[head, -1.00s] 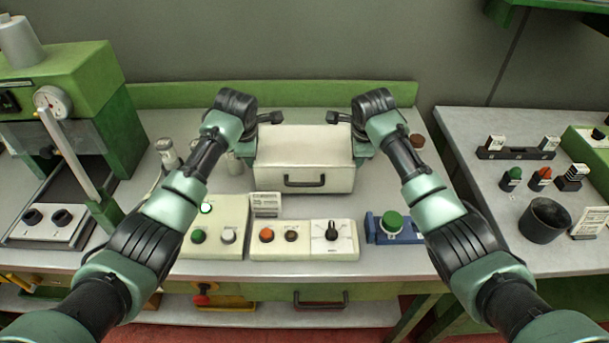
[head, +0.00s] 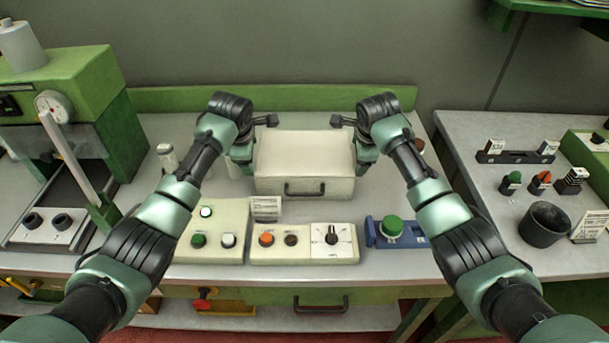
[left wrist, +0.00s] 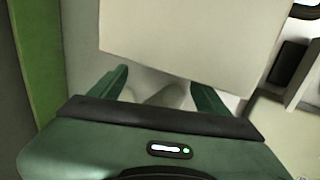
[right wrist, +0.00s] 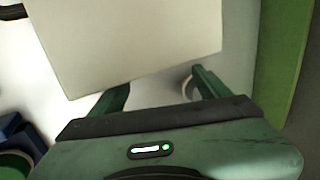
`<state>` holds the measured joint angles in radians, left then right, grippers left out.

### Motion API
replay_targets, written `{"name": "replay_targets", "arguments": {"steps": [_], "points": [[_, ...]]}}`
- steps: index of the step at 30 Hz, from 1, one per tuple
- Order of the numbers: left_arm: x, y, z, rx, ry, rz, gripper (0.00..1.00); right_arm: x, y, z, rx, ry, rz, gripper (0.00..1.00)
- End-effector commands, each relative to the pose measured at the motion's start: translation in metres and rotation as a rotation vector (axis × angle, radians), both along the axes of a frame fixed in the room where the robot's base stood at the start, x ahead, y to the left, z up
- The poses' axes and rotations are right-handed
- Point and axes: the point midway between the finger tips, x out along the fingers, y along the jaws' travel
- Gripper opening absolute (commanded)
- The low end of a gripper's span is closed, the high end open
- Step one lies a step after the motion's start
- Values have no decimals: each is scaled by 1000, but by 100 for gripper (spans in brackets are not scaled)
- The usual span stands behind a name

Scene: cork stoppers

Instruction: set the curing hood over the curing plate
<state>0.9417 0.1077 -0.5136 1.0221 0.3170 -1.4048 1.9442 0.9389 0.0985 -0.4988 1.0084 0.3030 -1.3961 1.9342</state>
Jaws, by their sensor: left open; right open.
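The curing hood (head: 303,157), a cream box with a dark front handle, sits level at the back middle of the bench in the head view. Its pale top also shows in the left wrist view (left wrist: 190,40) and the right wrist view (right wrist: 130,40). My left gripper (left wrist: 160,88) is open beside the hood's left side, its fingers near the edge. My right gripper (right wrist: 158,88) is open beside the hood's right side. Both are empty. I cannot make out the curing plate; whatever is under the hood is hidden.
Control boxes with buttons (head: 210,240) and a dial (head: 332,236) stand in front of the hood. A blue unit with a green knob (head: 391,226) is front right. A green press (head: 70,90) stands left. A side table with a dark cup (head: 544,223) is right.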

Motion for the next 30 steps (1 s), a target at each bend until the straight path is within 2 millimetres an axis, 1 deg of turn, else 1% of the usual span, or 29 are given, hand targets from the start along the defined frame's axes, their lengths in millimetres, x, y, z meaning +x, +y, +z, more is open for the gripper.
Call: {"name": "replay_targets", "arguments": {"steps": [5,12,18,22,25,28,30], "points": [[-10,0,21,-2,-3,-1,77,0,0,0,-1,0,0,77],[-33,0,68,-2,-5,-1,77,0,-1,0,-1,0,0,77],[-47,-1,95,-2,-3,-1,77,0,-1,0,-1,0,0,77],[-52,0,102,0,-1,-1,77,0,-1,1,-1,0,0,77],[-53,0,104,0,0,-1,77,-3,0,6,0,-1,1,77],[-53,0,104,-1,0,0,77,-8,0,18,1,-2,0,77],[-53,0,104,-1,0,0,77,-14,0,29,1,-5,0,77]]}}
